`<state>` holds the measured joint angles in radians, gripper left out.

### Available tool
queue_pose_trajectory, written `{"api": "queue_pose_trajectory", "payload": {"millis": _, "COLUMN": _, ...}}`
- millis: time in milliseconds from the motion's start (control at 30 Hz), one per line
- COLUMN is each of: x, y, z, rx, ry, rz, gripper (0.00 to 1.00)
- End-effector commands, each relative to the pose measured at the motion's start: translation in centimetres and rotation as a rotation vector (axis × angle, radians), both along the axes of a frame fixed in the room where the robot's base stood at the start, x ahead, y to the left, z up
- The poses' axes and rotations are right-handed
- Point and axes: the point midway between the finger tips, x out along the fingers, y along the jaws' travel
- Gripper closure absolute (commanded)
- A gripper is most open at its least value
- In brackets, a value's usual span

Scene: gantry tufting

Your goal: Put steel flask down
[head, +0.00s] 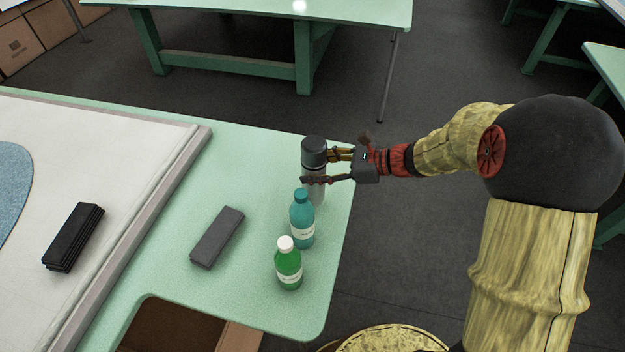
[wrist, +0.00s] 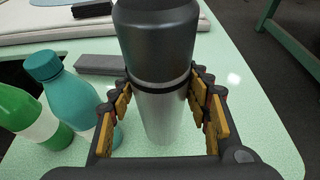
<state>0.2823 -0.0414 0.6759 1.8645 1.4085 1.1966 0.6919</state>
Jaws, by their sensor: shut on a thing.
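The steel flask (head: 313,172) has a dark grey cap and a brushed steel body. It stands upright at the right edge of the green table, behind the teal bottle. My gripper (head: 329,167) reaches in from the right and is shut on the flask around its upper body. In the wrist view the flask (wrist: 162,105) fills the middle, between the yellow-padded fingers (wrist: 168,100). I cannot tell whether the base touches the table.
The teal bottle (head: 301,220) stands just in front of the flask, and the green bottle (head: 288,265) in front of that. A dark grey block (head: 217,238) lies to the left on the table (head: 255,165). A white padded board (head: 120,165) with a raised rail lies further left.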

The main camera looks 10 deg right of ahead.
Motion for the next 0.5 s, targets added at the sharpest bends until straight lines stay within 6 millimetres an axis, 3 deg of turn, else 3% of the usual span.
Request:
{"api": "queue_pose_trajectory", "payload": {"millis": 200, "x": 0.0, "y": 0.0, "z": -3.5, "rx": 0.001, "ry": 0.000, "rz": 0.000, "gripper": 0.92}}
{"api": "queue_pose_trajectory", "payload": {"millis": 500, "x": 0.0, "y": 0.0, "z": -3.6, "rx": 0.001, "ry": -0.001, "rz": -0.001, "gripper": 0.92}}
